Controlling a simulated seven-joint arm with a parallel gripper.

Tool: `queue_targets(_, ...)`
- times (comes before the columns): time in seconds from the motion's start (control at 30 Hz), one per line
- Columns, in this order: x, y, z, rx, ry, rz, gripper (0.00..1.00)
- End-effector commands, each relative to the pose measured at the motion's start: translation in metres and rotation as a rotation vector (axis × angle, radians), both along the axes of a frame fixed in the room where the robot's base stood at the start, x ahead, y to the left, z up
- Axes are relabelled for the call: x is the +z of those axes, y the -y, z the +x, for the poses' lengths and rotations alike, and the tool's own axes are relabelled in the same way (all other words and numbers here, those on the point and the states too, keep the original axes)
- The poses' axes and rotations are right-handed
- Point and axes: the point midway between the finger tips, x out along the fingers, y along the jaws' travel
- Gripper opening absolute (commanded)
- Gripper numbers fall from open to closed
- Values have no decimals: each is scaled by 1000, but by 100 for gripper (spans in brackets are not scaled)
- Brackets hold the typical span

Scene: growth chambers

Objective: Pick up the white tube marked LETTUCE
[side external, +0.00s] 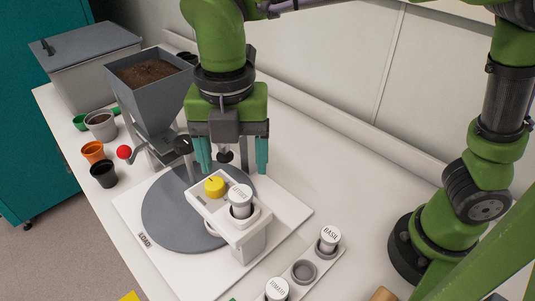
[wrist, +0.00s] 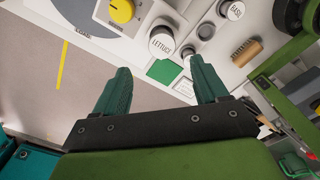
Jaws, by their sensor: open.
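The white tube marked LETTUCE (wrist: 161,42) stands in a round holder on the white seeder-like device (side external: 250,233). In the side view the tube (side external: 240,200) is upright, its cap label small. A yellow knob (side external: 214,187) is on the device beside it. My gripper (side external: 232,165) is open and empty, above and behind the device in the side view, apart from the tube. In the wrist view the two green fingers of my gripper (wrist: 160,88) are spread, with the tube beyond the gap between them.
White tubes marked BASIL (side external: 330,238) and TOMATO (side external: 277,289) stand in a rack (side external: 318,283) with an empty hole between them. A grey hopper of soil (side external: 150,90) and a red-knobbed lever (side external: 124,152) stand left of my gripper. A brush (wrist: 247,52) lies beyond.

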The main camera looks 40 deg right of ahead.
Motion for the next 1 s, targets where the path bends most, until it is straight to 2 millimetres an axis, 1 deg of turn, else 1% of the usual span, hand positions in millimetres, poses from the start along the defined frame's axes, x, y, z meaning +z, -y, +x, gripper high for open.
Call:
queue_targets(0.03, -11, 1, -1, 1, -4, -4, 73)
queue_targets(0.1, -23, 0, -1, 0, -3, -3, 73)
queue_targets(0.2, -34, 0, -1, 0, -2, -1, 73)
queue_targets(0.37, -43, 1, 0, 0, 0, 0, 73)
queue_targets(0.47, -56, 2, -2, -1, -3, -1, 73)
queue_targets(0.6, -78, 4, -2, 1, -3, -3, 73)
queue_targets(0.7, -88, 4, -2, -2, -2, -1, 73)
queue_targets(0.8, -91, 4, -2, -2, 0, 0, 73)
queue_targets(0.97, -91, 4, -1, -2, 1, 1, 73)
queue_targets(1.0, -91, 4, -1, -2, 1, 1, 71)
